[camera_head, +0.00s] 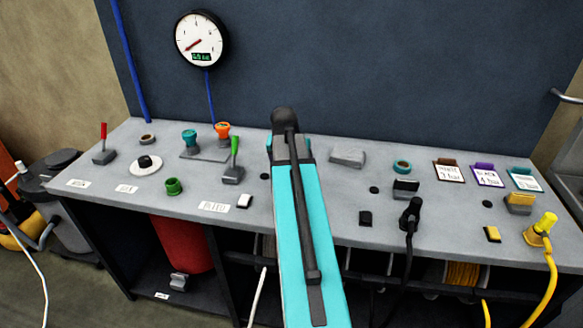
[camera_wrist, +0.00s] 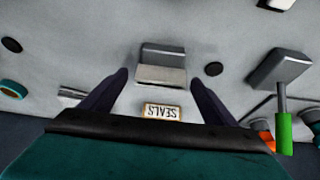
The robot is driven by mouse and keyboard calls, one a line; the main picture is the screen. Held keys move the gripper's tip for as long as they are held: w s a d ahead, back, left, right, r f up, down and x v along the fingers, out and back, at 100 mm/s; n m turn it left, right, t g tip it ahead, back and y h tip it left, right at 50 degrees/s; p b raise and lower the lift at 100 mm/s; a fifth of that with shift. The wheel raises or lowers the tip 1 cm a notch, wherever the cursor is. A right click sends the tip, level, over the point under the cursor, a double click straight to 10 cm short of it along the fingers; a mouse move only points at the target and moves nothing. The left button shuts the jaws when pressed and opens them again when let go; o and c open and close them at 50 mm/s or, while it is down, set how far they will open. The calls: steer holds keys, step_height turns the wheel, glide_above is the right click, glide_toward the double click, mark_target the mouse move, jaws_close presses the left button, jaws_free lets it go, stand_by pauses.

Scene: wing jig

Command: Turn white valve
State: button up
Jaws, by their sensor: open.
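In the wrist view, a grey block with a whitish front part, which looks like the white valve (camera_wrist: 160,74), sits on the bench beyond a label reading SEALS. My gripper (camera_wrist: 163,80) is open, pointing down at the bench. Its two dark fingers stand left and right of the block in the picture. I cannot tell how high they are above it, and I see no contact. In the head view my teal arm hides this block and the fingertips.
The grey bench (camera_head: 330,215) carries a green lever (camera_head: 234,160) left of my arm and a teal ring (camera_head: 402,166) to the right. Similar black (camera_head: 405,188) and yellow (camera_head: 519,202) blocks stand further right, with black and yellow hoses. A gauge (camera_head: 201,39) hangs behind.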

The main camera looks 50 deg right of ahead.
steer(key=b+v, duration=0.2)
steer(key=v, duration=1.1)
steer(key=shift+r, duration=0.25)
steer(key=shift+s+a, duration=0.15)
stand_by(0.5)
